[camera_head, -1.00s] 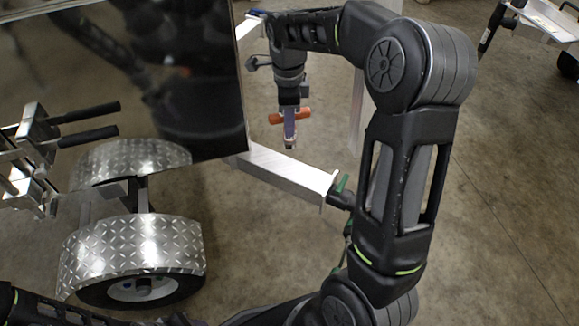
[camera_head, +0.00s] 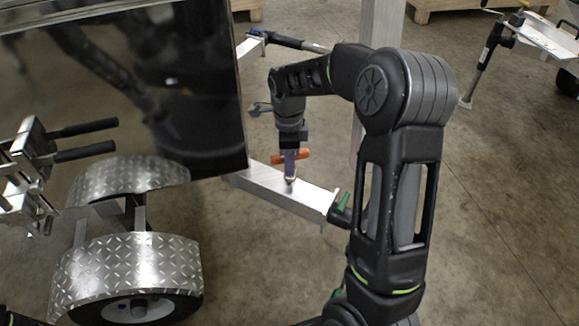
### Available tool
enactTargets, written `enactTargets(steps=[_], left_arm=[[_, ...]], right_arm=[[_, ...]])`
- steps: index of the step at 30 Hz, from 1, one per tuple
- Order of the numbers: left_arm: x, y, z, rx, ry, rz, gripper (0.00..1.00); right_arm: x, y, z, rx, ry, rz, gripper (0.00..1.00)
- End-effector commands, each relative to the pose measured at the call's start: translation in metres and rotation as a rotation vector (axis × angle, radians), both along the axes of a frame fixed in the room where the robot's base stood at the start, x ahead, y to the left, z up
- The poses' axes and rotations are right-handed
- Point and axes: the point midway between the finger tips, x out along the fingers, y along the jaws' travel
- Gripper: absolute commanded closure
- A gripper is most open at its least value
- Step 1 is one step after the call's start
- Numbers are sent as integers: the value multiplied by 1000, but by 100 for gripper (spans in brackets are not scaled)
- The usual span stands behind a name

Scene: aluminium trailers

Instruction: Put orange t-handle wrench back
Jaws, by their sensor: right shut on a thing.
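The orange t-handle wrench (camera_head: 278,157) shows as a short orange bar at the fingers of my right gripper (camera_head: 290,172). My right gripper points down and is shut on it, in front of the trailer's aluminium beam (camera_head: 285,192) in the picture. I cannot tell whether the gripper or wrench touches the beam. The wrench's shaft is hidden or too small to make out. My left gripper is not in view.
A glossy black trailer panel (camera_head: 120,80) stands at the left, above diamond-plate fenders (camera_head: 125,265) and a wheel. Clamps with black handles (camera_head: 85,140) stick out at the far left. An upright aluminium post (camera_head: 380,35) stands behind my right arm.

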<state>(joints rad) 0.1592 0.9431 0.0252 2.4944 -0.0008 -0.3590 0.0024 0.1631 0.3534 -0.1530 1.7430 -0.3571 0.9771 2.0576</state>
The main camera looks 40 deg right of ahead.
Motion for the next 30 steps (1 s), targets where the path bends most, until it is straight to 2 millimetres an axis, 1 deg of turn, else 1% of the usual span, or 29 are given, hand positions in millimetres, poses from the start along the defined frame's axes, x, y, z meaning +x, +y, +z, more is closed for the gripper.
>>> enactTargets(steps=[1, 3, 11, 12, 18, 19, 26, 30], left_arm=[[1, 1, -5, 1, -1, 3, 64], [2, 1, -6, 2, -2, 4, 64], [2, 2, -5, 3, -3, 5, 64], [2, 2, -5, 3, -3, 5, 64], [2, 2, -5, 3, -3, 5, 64], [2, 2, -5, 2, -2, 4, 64], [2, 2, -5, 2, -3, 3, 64], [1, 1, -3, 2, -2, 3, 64]], right_arm=[[0, 0, -10, 0, 0, 0, 100], [0, 0, -17, 0, 0, 0, 100], [1, 0, -18, 0, -2, 0, 100], [0, 0, -19, -1, -1, 0, 67], [0, 0, -18, -1, -1, 0, 51], [0, 0, -18, -1, -1, 0, 49], [0, 0, -18, -1, -2, 0, 49], [1, 0, -12, 0, -2, 0, 49]])
